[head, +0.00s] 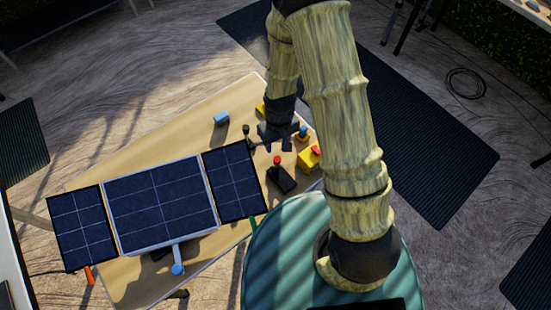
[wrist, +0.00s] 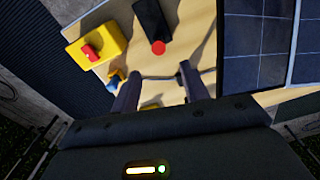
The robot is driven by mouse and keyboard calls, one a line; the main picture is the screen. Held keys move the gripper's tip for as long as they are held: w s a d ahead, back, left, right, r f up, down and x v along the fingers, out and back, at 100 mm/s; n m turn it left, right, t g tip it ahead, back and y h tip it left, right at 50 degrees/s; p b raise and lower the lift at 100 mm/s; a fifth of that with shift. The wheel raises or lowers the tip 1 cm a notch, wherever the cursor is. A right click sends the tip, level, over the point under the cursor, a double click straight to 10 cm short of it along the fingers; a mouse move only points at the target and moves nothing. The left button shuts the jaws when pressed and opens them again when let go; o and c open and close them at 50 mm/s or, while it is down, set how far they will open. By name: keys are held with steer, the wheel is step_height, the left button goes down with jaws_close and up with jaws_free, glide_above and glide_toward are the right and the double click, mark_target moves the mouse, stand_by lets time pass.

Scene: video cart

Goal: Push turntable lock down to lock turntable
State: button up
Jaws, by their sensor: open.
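I cannot tell for certain which part is the turntable lock. A dark panel assembly with a large middle panel (head: 160,203) and two side panels lies over the table, and any turntable under it is hidden. My gripper (head: 279,149) is low over the table, just right of the right side panel (head: 235,182). In the wrist view its two fingers (wrist: 158,88) are apart, with a thin dark rod (wrist: 160,77) showing across the gap. Contact with the rod cannot be told. A black base (head: 282,180) with a red ball knob (head: 277,160) stands in front of the fingers.
A yellow box with a red button (head: 309,158) and a blue knob on a yellow base (head: 303,133) stand right of my gripper. A blue block (head: 221,118) is behind the panels. Bare tabletop (head: 180,135) shows behind the panels.

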mark_target(277, 156)
step_height(277, 156, down, 12)
steer(key=shift+r+p, duration=0.25)
steer(key=shift+p, duration=0.05)
stand_by(0.3)
steer(key=c, duration=1)
